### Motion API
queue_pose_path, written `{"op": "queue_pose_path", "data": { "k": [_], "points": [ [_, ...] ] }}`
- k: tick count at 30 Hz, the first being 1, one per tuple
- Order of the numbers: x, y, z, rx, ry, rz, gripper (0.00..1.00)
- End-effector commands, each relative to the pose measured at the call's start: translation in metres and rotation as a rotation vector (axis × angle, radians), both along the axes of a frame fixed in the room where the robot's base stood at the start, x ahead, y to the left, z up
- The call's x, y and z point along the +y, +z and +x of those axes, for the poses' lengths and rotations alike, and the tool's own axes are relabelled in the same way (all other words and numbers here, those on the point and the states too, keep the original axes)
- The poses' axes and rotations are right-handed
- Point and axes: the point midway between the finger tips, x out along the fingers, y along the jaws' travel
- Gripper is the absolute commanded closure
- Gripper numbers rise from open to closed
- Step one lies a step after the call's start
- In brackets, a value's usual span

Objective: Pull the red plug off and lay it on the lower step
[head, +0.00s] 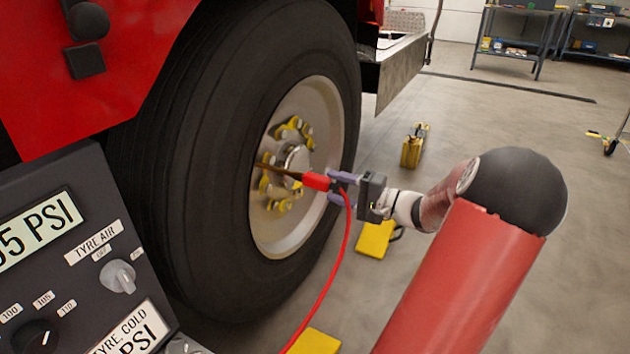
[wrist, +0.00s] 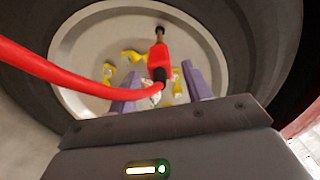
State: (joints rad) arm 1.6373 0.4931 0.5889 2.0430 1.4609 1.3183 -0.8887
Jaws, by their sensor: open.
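The red plug (head: 316,181) sits at the outer end of a thin brown stem that reaches out from the truck wheel's hub. A red hose trails down from the plug's near end. My gripper (head: 338,187) is open at the near end of the plug, with its purple fingers on either side. In the wrist view the plug (wrist: 158,60) stands between and beyond the open fingers (wrist: 158,78); contact cannot be told. A grey metal ledge (head: 403,75) shows behind the wheel, with tread plate above it; I cannot tell whether it is the lower step.
The large black tyre (head: 165,190) fills the left and middle. A gauge panel (head: 60,250) stands at lower left. The red hose (head: 328,277) hangs across the space below my gripper. Yellow blocks (head: 374,239) lie on the floor. Open floor lies to the right, with shelving farther back.

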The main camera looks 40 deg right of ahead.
Motion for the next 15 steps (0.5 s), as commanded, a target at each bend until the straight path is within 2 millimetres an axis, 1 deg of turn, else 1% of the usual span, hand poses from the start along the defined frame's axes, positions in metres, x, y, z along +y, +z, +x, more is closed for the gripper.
{"op": "queue_pose_path", "data": {
  "k": [9,15],
  "points": [
    [0.019,-0.002,0.042,0.001,0.005,0.0,0.51],
    [0.027,-0.002,0.063,0.001,0.004,-0.001,0.51]
  ]
}}
